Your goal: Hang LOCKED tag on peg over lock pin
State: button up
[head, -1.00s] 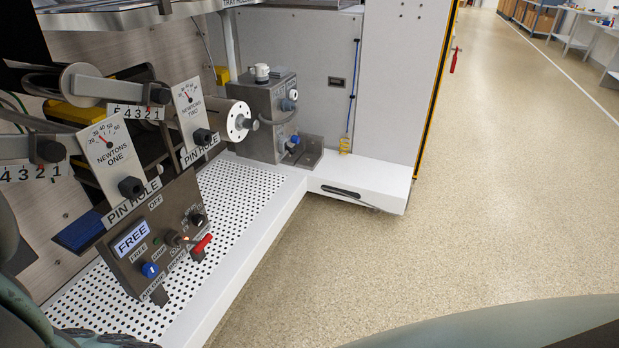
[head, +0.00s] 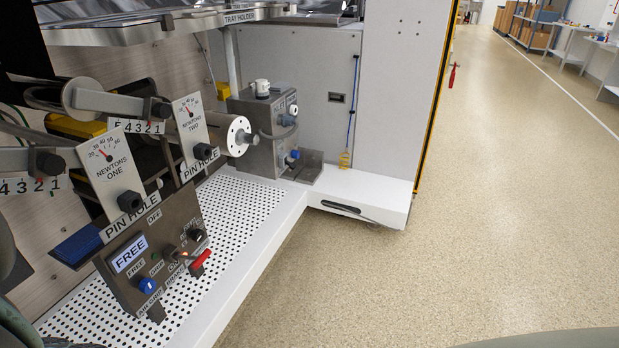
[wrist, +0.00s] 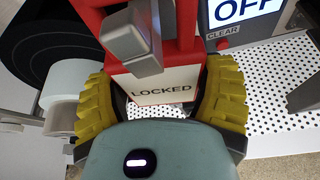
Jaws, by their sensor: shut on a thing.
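The LOCKED tag (wrist: 162,93) is red with a white label and shows in the wrist view between the yellow fingers of my gripper (wrist: 160,78). My gripper is shut on it, with one finger at each side. Red bars of the tag rise above the label. A grey metal block (wrist: 132,42) lies in front of the red part, between the bars. I cannot tell whether this block is the peg or the lock pin, or whether the tag hangs on it. The gripper and tag do not show in the head view.
A display reading OFF (wrist: 245,10) is at the wrist view's top right, above a perforated white deck (wrist: 275,75). Black and white rollers (wrist: 60,50) are at left. In the head view, a grey FREE panel (head: 150,255) stands on the deck; open floor (head: 480,210) is at right.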

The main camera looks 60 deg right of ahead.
dwell(0.4)
jog(key=o, duration=1.2)
jog(key=shift+r, duration=0.1)
